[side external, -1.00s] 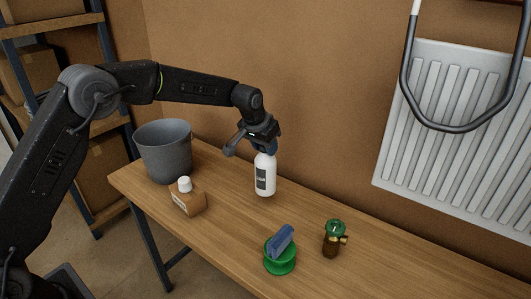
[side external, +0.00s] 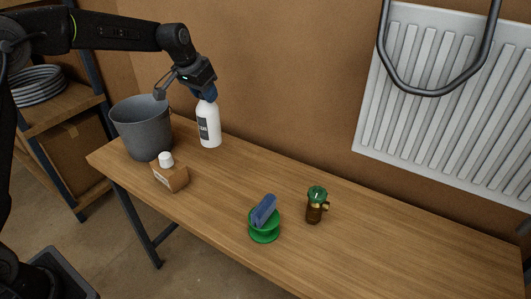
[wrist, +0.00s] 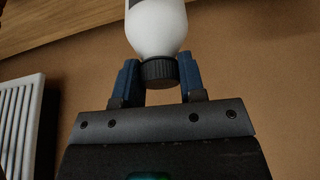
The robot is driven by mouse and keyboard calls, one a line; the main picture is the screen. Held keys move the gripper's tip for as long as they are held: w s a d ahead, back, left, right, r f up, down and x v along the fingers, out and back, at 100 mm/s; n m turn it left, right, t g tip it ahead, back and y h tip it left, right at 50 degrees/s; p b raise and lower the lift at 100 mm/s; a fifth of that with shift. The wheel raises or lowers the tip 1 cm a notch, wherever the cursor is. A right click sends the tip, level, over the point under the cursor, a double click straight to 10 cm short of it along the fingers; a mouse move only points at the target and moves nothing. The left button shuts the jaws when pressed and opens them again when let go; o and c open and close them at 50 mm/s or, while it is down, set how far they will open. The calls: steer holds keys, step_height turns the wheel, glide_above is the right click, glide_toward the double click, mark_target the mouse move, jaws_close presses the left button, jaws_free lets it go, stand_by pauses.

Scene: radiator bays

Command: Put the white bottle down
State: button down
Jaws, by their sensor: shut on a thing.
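The white bottle (side external: 208,124), with a dark label, is upright at the back left of the wooden table (side external: 330,258), right of the grey bucket. My gripper (side external: 207,93) is above it, with blue fingers shut on its top. In the wrist view the gripper (wrist: 159,80) has one finger on each side of the black cap of the white bottle (wrist: 156,25). The bottle's base shows against the tabletop in the side view. I cannot tell whether it touches the table or hangs just above it.
The grey bucket (side external: 141,130) stands close left of the bottle. A brown box with a white cap (side external: 170,175) is in front. A green spool with a blue piece (side external: 264,222) and a brass valve (side external: 315,206) stand further right. A radiator (side external: 440,105) hangs on the wall.

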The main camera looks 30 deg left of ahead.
steer(key=w+d+m+g+h, duration=0.2)
steer(key=d+m+h, duration=0.1)
steer(key=d+m, duration=0.8)
steer(key=w+d+f+n, duration=0.1)
steer(key=w+d+f, duration=0.1)
steer(key=d+f, duration=0.8)
steer(key=shift+w+d+f+h, duration=0.25)
steer(key=shift+w+d+h, duration=0.05)
steer(key=shift+d, duration=1.95)
steer(key=shift+f, duration=0.15)
steer(key=c, duration=0.7)
jaws_free()
steer(key=shift+f, duration=0.1)
steer(key=v, duration=1.2)
steer(key=shift+s, duration=0.2)
